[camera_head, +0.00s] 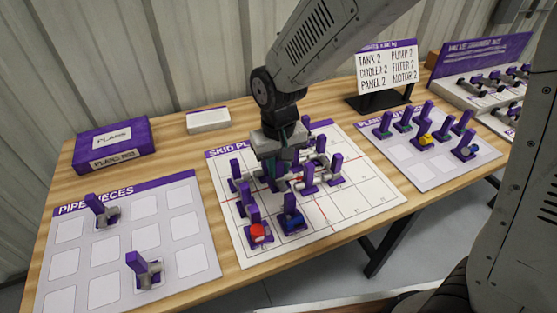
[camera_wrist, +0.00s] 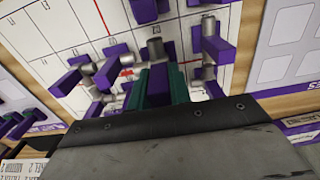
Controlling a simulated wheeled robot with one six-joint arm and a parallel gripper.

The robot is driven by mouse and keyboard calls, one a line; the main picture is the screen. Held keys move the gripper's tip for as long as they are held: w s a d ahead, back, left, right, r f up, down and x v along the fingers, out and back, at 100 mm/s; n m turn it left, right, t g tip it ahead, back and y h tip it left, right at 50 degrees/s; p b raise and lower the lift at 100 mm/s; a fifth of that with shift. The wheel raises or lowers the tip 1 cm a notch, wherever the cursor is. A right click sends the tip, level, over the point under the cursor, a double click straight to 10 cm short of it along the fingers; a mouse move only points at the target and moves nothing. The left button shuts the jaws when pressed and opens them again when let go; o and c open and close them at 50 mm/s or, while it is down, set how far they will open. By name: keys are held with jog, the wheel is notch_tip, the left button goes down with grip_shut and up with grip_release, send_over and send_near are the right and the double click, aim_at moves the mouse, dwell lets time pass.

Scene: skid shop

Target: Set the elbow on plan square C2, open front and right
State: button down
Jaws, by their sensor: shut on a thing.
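My gripper (camera_head: 270,175) is over the skid plan board (camera_head: 372,207), low among the pieces on it. In the wrist view its teal fingers (camera_wrist: 160,85) are shut on a purple handle, which I take to be the elbow (camera_wrist: 157,82). A grey pipe part (camera_wrist: 155,47) shows just beyond the fingers. The elbow's open sides and the square below it are hidden, so I cannot tell whether it touches the board. Several purple-handled pieces with grey pipe stand close around it, including one at the right (camera_head: 309,177).
A red-topped piece (camera_head: 257,233) and a blue piece (camera_head: 292,221) stand at the board's front. Two pieces (camera_head: 103,211) (camera_head: 145,270) stand on the pipe pieces sheet (camera_head: 190,222) at left. Another sheet (camera_head: 483,168) at right holds several pieces. The plan's right side is clear.

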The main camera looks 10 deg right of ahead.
aim_at(278, 176)
jog(key=shift+f, duration=0.35)
jog(key=shift+f, duration=0.2)
jog(key=shift+f, duration=1.6)
jog(key=shift+f, duration=0.65)
jog(key=c, duration=1.2)
grip_release()
jog(key=shift+r, duration=0.1)
jog(key=shift+r, duration=0.4)
